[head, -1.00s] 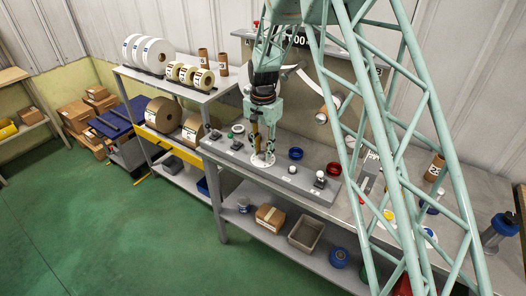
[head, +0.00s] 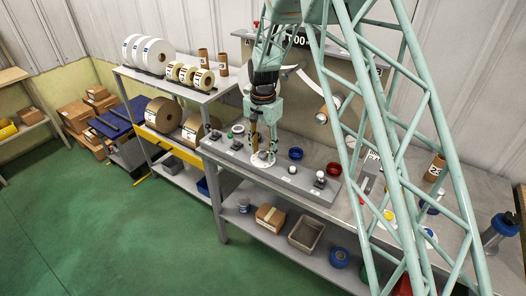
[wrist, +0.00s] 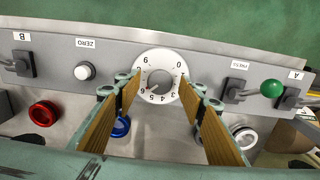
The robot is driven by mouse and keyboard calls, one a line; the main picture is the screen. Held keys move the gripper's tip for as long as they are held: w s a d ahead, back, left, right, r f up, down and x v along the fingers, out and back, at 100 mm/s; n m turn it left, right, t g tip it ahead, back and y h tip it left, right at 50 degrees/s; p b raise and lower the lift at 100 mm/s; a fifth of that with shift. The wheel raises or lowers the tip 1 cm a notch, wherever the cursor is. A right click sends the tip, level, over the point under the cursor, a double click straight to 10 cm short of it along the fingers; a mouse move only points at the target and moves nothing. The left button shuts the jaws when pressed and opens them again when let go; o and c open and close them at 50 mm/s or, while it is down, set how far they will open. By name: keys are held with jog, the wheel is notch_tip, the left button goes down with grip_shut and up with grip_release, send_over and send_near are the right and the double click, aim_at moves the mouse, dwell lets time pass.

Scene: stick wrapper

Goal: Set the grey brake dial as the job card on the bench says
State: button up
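The brake dial shows in the wrist view as a round white face (wrist: 160,62) with black numbers around a grey knob (wrist: 161,78). A small red mark on the knob points to the lower left, near the 5 and 6; the exact reading is too small to be sure. My gripper (wrist: 162,88) is open, its two tan-padded fingers on either side of the knob with gaps showing. In the head view my gripper (head: 264,150) hangs over the white dial (head: 263,159) on the grey panel and partly hides it. I cannot make out a job card.
Beside the dial are a white ZERO button (wrist: 85,71), a green-knobbed PRESS lever (wrist: 271,88), levers B (wrist: 20,65) and A (wrist: 292,98), a red ring (wrist: 43,113) and a blue ring (wrist: 121,127). A cardboard tube (head: 436,167) stands farther right on the bench.

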aim_at(264, 154)
notch_tip(264, 154, up, 12)
dwell(0.7)
jog(key=shift+d, duration=0.1)
dwell(0.3)
jog(key=s+d+r+n+t, duration=0.1)
jog(key=s+d+r, duration=0.4)
jog(key=s+r, duration=0.3)
jog(key=s+d+r+n+b, duration=0.1)
jog(key=s+d+r, duration=0.4)
jog(key=s+r, duration=0.3)
jog(key=s+d+r+n+t, duration=0.1)
jog(key=s+d+r, duration=0.4)
jog(key=s+r, duration=0.35)
jog(key=s+d+n+t+b, duration=0.1)
jog(key=s+d, duration=0.3)
jog(key=s, duration=1.1)
jog(key=s+d+n+t, duration=0.1)
jog(key=s+d, duration=0.3)
jog(key=s, duration=1.2)
jog(key=shift+f+n+b, duration=0.35)
jog(key=shift+f+n, duration=0.05)
jog(key=shift+n, duration=0.3)
